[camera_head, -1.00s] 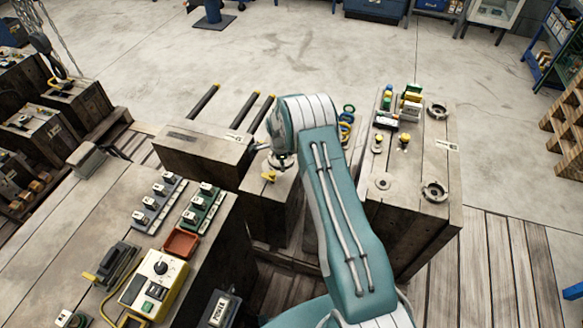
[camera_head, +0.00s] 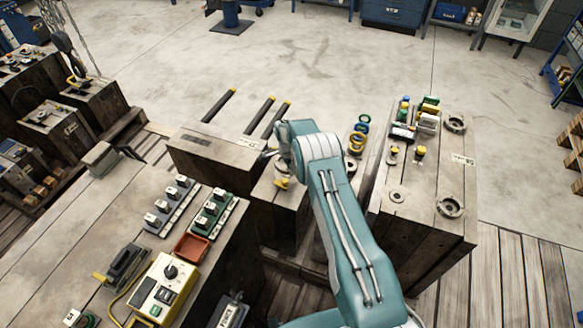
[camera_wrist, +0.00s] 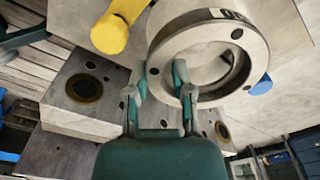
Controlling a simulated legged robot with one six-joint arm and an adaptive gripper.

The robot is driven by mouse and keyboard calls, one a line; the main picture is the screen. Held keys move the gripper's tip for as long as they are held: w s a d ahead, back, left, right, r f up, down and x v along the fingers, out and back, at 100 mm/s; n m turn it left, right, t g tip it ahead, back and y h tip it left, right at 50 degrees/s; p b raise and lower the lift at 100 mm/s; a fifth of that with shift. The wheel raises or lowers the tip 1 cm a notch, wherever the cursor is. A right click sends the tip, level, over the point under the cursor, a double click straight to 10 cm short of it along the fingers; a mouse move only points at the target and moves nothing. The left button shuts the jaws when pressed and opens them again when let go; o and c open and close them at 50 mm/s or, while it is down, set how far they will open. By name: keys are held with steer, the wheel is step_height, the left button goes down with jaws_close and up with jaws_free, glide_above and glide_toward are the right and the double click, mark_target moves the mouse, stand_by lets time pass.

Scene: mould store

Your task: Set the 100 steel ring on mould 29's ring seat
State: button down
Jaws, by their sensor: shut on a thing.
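The steel ring (camera_wrist: 252,45) fills the upper right of the wrist view, a thick bright ring with dark holes in its face. My gripper (camera_wrist: 160,80) is shut on its wall, with one finger inside the opening and one outside. In the head view my own arm hides most of the gripper, above the middle wooden block (camera_head: 268,205). The ring's size mark is not readable. I cannot tell which block is mould 29, or whether the ring touches a surface below.
A yellow knob (camera_wrist: 110,33) is close to the ring's left in the wrist view; a blue one (camera_wrist: 262,85) is at its right. A plate with a round hole (camera_wrist: 83,88) lies lower left. Coloured rings (camera_head: 358,135) and the right block (camera_head: 425,205) stand right of my arm.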

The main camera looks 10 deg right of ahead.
mark_target(290, 180)
steer(key=shift+f, duration=2)
steer(key=shift+f, duration=0.3)
stand_by(1.5)
steer(key=shift+r, duration=1.35)
steer(key=shift+f, duration=0.2)
steer(key=shift+f, duration=0.85)
steer(key=shift+f, duration=0.4)
stand_by(1.4)
